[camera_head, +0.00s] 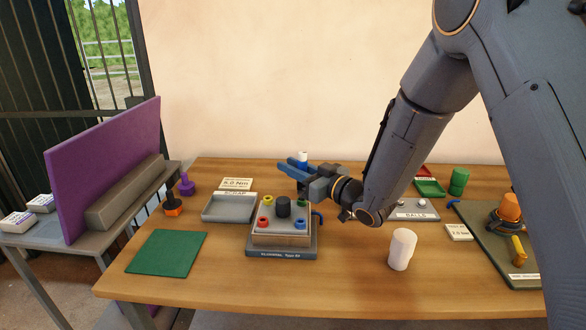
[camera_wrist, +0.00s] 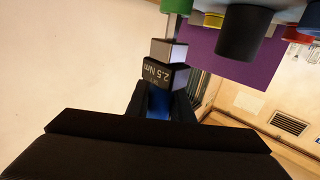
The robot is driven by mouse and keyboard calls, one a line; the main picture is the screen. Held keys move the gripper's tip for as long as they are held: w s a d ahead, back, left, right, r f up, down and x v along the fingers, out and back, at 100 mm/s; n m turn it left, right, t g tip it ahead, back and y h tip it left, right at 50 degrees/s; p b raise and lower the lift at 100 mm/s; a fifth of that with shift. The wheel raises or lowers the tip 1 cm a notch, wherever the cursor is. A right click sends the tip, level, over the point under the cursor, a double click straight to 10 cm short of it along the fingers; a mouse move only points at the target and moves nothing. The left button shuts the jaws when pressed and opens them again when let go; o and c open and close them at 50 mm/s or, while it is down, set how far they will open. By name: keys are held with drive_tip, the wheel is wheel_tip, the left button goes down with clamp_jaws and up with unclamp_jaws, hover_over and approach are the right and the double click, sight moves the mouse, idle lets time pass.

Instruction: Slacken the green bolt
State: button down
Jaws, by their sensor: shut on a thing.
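The green bolt (camera_head: 301,203) is at the back right corner of the grey fixture block, just below my gripper in the head view. In the wrist view, a green round piece (camera_wrist: 213,20) shows at the top edge beside the black cylinder (camera_wrist: 243,32). My gripper (camera_head: 301,170) is shut on a blue tool (camera_wrist: 158,102) and holds it above the fixture. The tool has a dark collar marked 2.5 Nm (camera_wrist: 165,75) and a grey block-like end (camera_wrist: 169,51).
The fixture (camera_head: 282,251) also carries red (camera_head: 263,223), blue (camera_head: 300,224) and yellow pieces around the black cylinder. A scrap tray (camera_head: 229,208) and green mat (camera_head: 167,253) lie left. A white cylinder (camera_head: 402,250) stands right. Purple (camera_head: 187,185) and orange (camera_head: 172,208) tools stand back left.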

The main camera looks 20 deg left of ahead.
drive_tip(key=shift+g, duration=0.3)
drive_tip(key=shift+s+a+n+g+y+b, duration=0.15)
drive_tip(key=shift+n+g+y+b, duration=0.15)
drive_tip(key=shift+n+g, duration=0.25)
drive_tip(key=shift+s+n+g+y+b, duration=0.15)
drive_tip(key=shift+n+g+y, duration=0.3)
drive_tip(key=shift+g, duration=0.4)
drive_tip(key=shift+s+n+g+y+b, duration=0.3)
drive_tip(key=shift+n+g+b, duration=0.15)
drive_tip(key=shift+n+g, duration=0.55)
drive_tip(key=shift+a+g, duration=0.1)
drive_tip(key=shift+g, duration=0.3)
